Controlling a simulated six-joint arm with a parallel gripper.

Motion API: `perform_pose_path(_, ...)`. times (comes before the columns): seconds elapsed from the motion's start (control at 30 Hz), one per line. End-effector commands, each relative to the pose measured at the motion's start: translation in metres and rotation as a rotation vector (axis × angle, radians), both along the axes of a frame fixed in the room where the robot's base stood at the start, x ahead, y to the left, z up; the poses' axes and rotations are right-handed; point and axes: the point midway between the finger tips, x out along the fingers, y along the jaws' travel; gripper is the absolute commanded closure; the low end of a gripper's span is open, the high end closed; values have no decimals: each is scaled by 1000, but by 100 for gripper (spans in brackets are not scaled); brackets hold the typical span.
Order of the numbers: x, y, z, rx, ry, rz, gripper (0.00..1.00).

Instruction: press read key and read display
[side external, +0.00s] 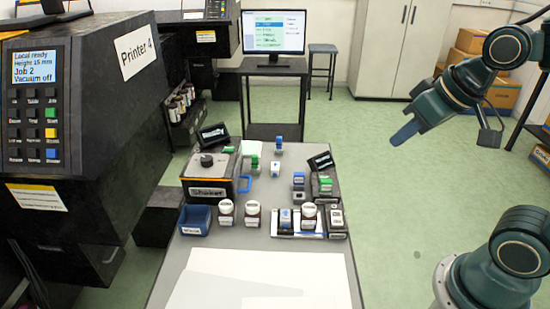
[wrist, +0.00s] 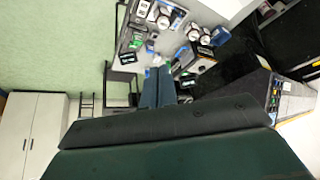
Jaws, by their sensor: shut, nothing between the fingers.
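My gripper (side external: 404,133) hangs in the air to the right of the grey bench, well clear of everything, its blue fingers shut and empty. The fingers also show in the wrist view (wrist: 157,88). On the bench's right side stands a small device (side external: 325,186) with a tilted dark display (side external: 321,161); its text is too small to read. In front of it, a dark unit with a white labelled panel (side external: 337,217) sits beside a bottle (side external: 309,216). A second dark display (side external: 213,134) is tilted behind the shaker (side external: 208,177). I cannot tell which key is the read key.
Two white-capped bottles (side external: 226,212) and a blue bin (side external: 195,220) stand at the bench's left. White sheets (side external: 262,280) cover its front. Printer 4 (side external: 110,110) rises at left; its screen (side external: 36,67) reads "Local ready, Height 15 mm, Job 2, Vacuum off".

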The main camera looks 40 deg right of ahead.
Motion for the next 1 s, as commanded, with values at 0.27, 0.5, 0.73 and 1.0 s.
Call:
perform_pose_path(0.27, 51, -12, -12, 47, -33, -93, 100)
perform_pose_path(0.5, 92, -25, -27, 93, -67, -171, 100)
perform_pose_path(0.73, 129, -40, -46, 140, -100, -251, 100)
perform_pose_path(1.0, 168, -61, -75, 199, -141, -346, 100)
